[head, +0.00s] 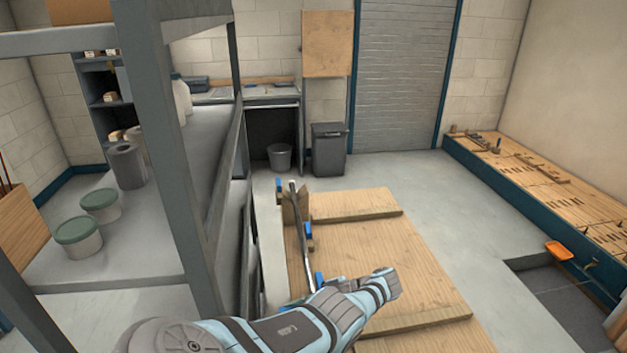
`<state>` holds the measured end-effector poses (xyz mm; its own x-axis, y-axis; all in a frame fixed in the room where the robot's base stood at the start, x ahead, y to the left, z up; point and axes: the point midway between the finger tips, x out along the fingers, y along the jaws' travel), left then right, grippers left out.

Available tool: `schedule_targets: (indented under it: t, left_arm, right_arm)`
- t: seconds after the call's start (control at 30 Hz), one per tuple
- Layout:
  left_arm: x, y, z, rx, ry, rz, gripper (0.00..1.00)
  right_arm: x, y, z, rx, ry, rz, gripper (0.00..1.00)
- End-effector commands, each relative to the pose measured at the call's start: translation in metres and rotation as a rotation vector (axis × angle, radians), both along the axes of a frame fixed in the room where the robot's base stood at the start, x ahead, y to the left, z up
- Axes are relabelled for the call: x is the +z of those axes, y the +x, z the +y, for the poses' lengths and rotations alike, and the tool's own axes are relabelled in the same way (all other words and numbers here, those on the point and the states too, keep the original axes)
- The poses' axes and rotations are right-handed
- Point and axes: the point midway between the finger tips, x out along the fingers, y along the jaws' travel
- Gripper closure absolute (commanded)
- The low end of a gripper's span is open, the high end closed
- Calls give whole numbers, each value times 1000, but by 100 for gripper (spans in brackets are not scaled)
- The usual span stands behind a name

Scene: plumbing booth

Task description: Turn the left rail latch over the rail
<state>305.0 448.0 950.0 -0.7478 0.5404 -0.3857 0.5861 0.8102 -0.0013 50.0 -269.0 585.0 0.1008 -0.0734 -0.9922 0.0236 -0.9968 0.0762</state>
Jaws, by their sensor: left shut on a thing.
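A metal rail (299,215) runs along the left side of the wooden bench (375,240), from its far left corner towards my left arm. Blue latch pieces sit along it: one at the far end (280,184), one midway (307,231) and one close to my arm (319,279). I cannot tell from their look which is over the rail. My left arm reaches in from the bottom left across the near rail end, with my left gripper (385,284) at its far end. It is shut on a latch; the fingertips and grip are largely hidden. My right gripper is out of view.
A grey shelf rack (175,150) with upright posts stands close on the left. A long workbench (535,180) lines the right wall, with an orange tray (559,250) near it. A grey bin (328,150) stands at the back. Floor is clear between the benches.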

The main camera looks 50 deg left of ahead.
Motion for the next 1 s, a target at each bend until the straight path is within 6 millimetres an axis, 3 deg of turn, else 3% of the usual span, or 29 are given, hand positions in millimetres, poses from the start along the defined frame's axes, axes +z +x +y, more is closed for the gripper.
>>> schedule_targets:
  t: [0.53,0.57,0.67,1.0]
  left_arm:
    - [2,-9,8,52,12,0,100]
    - [2,-9,8,52,12,0,81]
    - [2,-9,7,50,10,0,65]
    - [1,-7,5,39,6,1,63]
  right_arm:
    - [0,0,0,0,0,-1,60]
    - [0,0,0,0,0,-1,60]
    - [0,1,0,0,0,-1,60]
    - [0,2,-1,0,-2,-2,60]
